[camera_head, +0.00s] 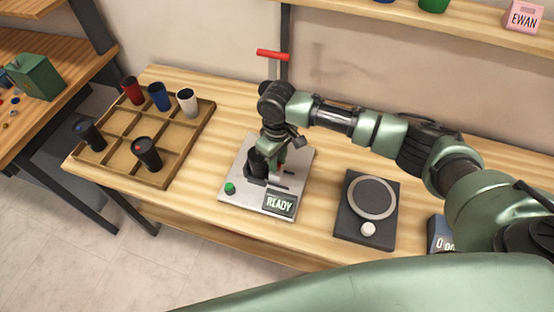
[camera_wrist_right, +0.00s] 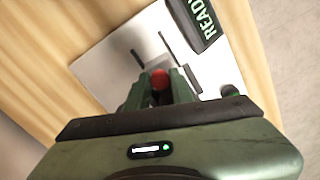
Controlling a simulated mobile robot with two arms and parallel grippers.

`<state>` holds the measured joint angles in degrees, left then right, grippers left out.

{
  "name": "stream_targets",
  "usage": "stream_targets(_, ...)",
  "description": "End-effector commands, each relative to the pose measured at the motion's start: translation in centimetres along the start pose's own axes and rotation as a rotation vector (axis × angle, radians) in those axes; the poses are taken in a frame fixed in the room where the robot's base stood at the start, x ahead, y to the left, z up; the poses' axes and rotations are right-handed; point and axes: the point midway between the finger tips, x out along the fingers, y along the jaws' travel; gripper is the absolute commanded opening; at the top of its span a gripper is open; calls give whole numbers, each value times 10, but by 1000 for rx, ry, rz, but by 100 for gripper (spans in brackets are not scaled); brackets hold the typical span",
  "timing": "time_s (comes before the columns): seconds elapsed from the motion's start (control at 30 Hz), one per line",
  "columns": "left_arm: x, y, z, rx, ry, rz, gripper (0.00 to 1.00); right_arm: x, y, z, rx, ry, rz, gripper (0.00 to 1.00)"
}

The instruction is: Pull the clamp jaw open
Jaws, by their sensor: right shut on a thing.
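The laser marker's grey base plate (camera_head: 235,197) lies on the table, with a lit READY display (camera_head: 280,205) and a green button (camera_head: 230,188). The display also shows in the right wrist view (camera_wrist_right: 203,18). My right gripper (camera_head: 277,163) reaches down over the plate. In the right wrist view my right gripper (camera_wrist_right: 160,88) is shut on the red knob (camera_wrist_right: 160,77), which sits between its two fingers. The clamp jaw under the knob is mostly hidden by the gripper. A slot shows in the plate in front of the fingers. My left gripper is not in view.
A wooden tray (camera_head: 176,168) with several tumblers stands to the left. A dark device with a round ring (camera_head: 372,197) stands to the right. A post with a red handle (camera_head: 272,55) rises behind my right arm. The table between tray and plate is clear.

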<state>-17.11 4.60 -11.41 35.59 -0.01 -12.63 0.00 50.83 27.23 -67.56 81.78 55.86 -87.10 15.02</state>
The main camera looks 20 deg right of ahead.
Motion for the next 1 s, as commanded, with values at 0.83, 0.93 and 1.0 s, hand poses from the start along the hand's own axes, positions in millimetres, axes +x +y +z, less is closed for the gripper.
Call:
stream_targets(0.83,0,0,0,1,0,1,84,-1,0,-1,0,4,1,0)
stream_targets(0.93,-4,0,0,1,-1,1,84,-3,0,-1,1,3,0,0)
stream_targets(1.0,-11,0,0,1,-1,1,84,-4,0,-1,2,2,-2,0)
